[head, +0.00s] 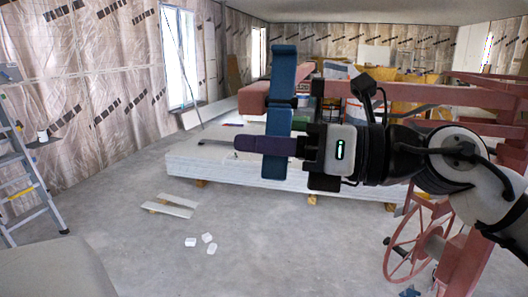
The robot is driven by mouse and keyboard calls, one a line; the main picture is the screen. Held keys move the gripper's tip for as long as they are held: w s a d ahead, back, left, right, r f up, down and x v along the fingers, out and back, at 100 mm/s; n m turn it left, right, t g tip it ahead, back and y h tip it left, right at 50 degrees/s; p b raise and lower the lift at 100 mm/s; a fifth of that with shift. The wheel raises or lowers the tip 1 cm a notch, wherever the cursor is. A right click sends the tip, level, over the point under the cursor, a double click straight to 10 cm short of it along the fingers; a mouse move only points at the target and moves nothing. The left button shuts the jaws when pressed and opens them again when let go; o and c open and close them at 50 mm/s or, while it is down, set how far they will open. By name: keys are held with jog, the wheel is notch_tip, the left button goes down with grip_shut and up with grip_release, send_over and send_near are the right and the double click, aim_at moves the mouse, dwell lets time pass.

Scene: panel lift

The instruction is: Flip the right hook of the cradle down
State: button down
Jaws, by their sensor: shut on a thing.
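The right hook (279,72) shows in the head view as a long flat blue bar. The gripper body and my arm cover part of the red frame.
A low stack of pale panels (205,168) lies behind on wooden blocks. A red spoked wheel (403,243) and red post stand at lower right. A stepladder (32,178) is at far left. Offcuts and white pieces (191,242) lie on the otherwise open floor at left.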

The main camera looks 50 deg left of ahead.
aim_at(255, 110)
jog(key=shift+s+d+r+m+p, duration=0.4)
jog(key=shift+r+m, duration=0.45)
jog(key=shift+m, duration=1.4)
jog(key=shift+s+d+r+m+p, duration=0.15)
jog(key=shift+s+r+m+p, duration=0.45)
jog(key=shift+m, duration=1.6)
jog(key=shift+s+d+r+m+p, duration=0.1)
jog(key=shift+s+d+r+m, duration=0.2)
jog(key=shift+r+m, duration=1.35)
jog(key=shift+f+m, duration=0.6)
jog(key=shift+m, duration=0.2)
jog(key=c, duration=1.4)
grip_release()
jog(key=shift+c, duration=0.2)
jog(key=b+v, duration=0.3)
jog(key=v, duration=1)
jog(key=shift+d, duration=0.4)
jog(key=shift+w, duration=0.1)
